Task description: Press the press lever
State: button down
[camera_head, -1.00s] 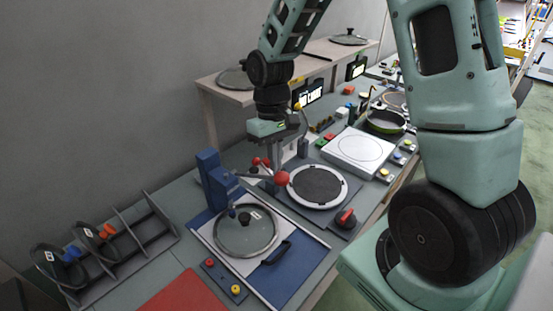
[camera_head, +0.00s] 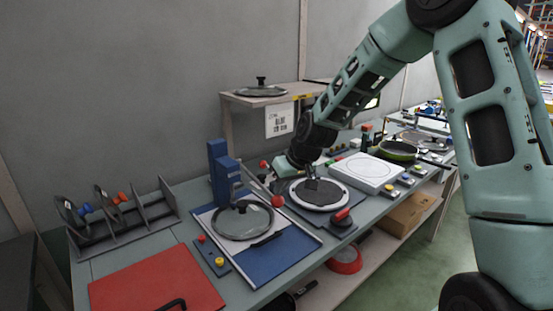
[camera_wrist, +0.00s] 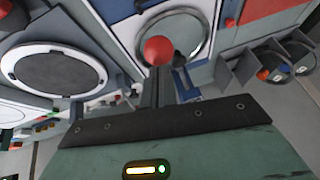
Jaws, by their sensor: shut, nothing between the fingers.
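The press is a blue column (camera_head: 219,172) at the back of a blue-and-white base board (camera_head: 281,258). Its lever slants down to the right and ends in a red ball (camera_head: 277,201). My gripper (camera_wrist: 156,78) is shut and empty. In the wrist view the red ball (camera_wrist: 158,50) appears right at the fingertips, overlapping their ends; I cannot tell whether they touch.
A round dark hob (camera_head: 319,193) with a red-handled knob (camera_head: 342,216) lies right of the press. A white square plate (camera_head: 364,172) is beyond it. A lid rack (camera_head: 140,230) stands at left, a red mat (camera_head: 155,285) in front. A shelf (camera_head: 262,100) is behind.

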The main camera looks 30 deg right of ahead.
aim_at(282, 202)
jog(key=shift+s+a+f+b, duration=0.15)
jog(key=shift+f+b, duration=1.05)
jog(key=shift+f, duration=1.25)
jog(key=r+p, duration=0.1)
jog(key=r, duration=0.1)
jog(key=r+p, duration=0.1)
jog(key=w+r+p, duration=0.1)
jog(key=r+p, duration=0.1)
jog(key=shift+d+r, duration=0.3)
jog(key=shift+d, duration=0.05)
jog(key=s+f+b+v, duration=0.1)
jog(key=v, duration=0.8)
jog(key=shift+s+d+r+b, duration=0.25)
jog(key=shift+s+d+b, duration=0.1)
jog(key=shift+b, duration=0.05)
